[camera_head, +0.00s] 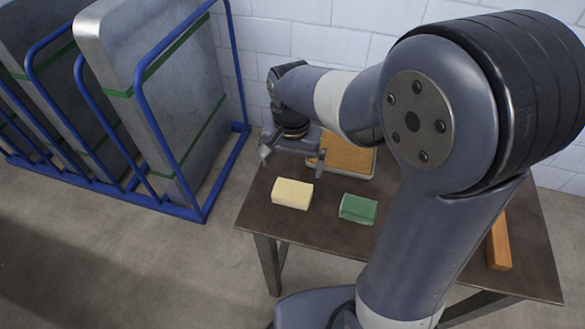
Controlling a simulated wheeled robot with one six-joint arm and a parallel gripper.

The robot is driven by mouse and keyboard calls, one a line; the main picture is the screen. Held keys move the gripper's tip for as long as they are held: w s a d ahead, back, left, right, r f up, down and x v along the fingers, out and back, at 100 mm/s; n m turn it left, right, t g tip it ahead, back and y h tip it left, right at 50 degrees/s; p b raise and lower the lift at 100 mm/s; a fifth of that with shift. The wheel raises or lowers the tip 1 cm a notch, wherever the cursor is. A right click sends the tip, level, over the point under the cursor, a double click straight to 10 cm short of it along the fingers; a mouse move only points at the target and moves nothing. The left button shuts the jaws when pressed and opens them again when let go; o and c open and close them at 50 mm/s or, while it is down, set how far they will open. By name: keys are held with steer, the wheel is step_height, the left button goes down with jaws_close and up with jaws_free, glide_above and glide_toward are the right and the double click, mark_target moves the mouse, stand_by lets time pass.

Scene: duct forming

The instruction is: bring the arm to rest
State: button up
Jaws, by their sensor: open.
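My arm reaches from the right foreground over the table, and its wrist bends down near the table's far left corner. My gripper (292,165) is open, with its two fingers apart and nothing seen between them. It hangs above the table's left edge, behind a pale yellow block (292,193) and to the left of a tray. The gripper appears apart from the block. The height of the fingertips over the tabletop is hard to tell.
The brown table (310,230) also bears a green block (358,208), a tray with a tan filling (350,155) and a wooden bar (498,245). A blue rack (205,215) holding grey metal ducts (150,90) stands close on the left. A white block wall (330,40) rises behind.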

mark_target(292, 191)
stand_by(0.3)
step_height(292, 191, down, 12)
steer(key=shift+f+b, duration=0.25)
steer(key=shift+b, duration=0.25)
steer(key=shift+r, duration=1.15)
steer(key=shift+f, duration=0.1)
